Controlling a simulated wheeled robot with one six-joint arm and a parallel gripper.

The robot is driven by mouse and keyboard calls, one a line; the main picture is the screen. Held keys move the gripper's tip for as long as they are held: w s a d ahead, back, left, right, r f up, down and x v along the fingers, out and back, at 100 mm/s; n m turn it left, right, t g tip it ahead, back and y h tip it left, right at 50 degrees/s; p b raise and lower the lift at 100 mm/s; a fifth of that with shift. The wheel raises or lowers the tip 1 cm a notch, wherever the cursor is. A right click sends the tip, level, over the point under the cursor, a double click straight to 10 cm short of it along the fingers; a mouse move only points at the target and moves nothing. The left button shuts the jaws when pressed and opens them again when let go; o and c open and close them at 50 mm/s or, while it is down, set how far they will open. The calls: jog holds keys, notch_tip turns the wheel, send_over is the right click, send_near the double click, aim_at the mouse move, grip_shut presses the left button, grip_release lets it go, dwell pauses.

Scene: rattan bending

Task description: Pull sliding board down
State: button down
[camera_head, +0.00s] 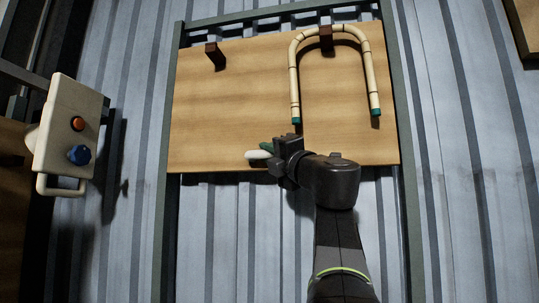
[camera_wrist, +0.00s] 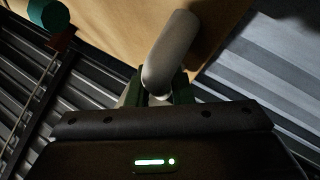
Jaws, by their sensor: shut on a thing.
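The sliding board (camera_head: 230,110) is a light wooden panel set between two grey-green upright rails. A pale rounded handle (camera_head: 255,155) sits at its lower edge, left of my arm. My gripper (camera_head: 270,151) is shut on this handle, coming from the right and below. In the wrist view the board (camera_wrist: 115,25) fills the upper middle. There the pale handle (camera_wrist: 172,50) runs down between the dark green fingers of my gripper (camera_wrist: 159,92). The part of the handle inside the fingers is hidden.
A bent rattan cane (camera_head: 293,80) with green ends hangs in an upside-down U around a brown peg (camera_head: 326,40) on the board. Another brown peg (camera_head: 215,56) is bare. A control box (camera_head: 68,125) with orange and blue knobs stands at left.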

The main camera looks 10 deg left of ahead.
notch_tip(320, 180, down, 59)
jog(key=b, duration=4.4)
jog(key=c, duration=1.6)
grip_release()
jog(key=shift+o, duration=0.2)
jog(key=p+v, duration=0.1)
jog(key=v, duration=1.3)
jog(key=shift+p, duration=0.3)
jog(key=shift+r, duration=0.1)
jog(key=b+x, duration=0.2)
jog(key=x, duration=1.2)
